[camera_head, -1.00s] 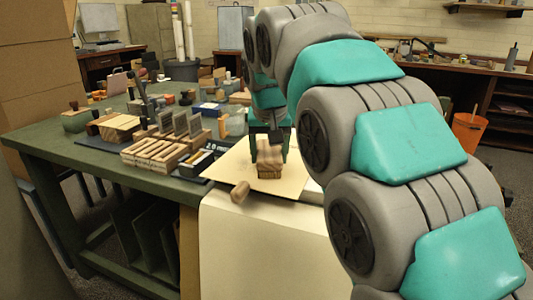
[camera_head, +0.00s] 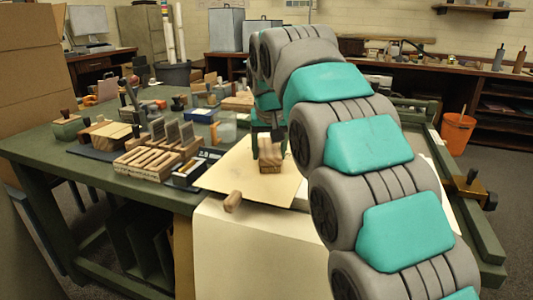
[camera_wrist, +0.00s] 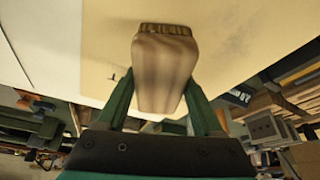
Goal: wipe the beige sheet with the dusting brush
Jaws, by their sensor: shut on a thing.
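The beige sheet (camera_head: 232,170) lies flat on the near part of the green table. It also fills much of the upper wrist view (camera_wrist: 240,35). My gripper (camera_head: 269,146) is above the sheet, shut on the wooden block of the dusting brush (camera_head: 270,157). In the wrist view the brush (camera_wrist: 163,70) sits between the gripper fingers (camera_wrist: 160,105), with its short bristle edge at the far end, at the sheet. I cannot tell whether the bristles touch it.
A small wooden cylinder (camera_head: 232,201) lies at the sheet's near edge. A slotted wooden rack (camera_head: 150,162) and a dark box (camera_head: 190,172) stand left of the sheet. White paper (camera_head: 255,250) hangs over the table front. A clamp (camera_head: 468,188) is at the right edge.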

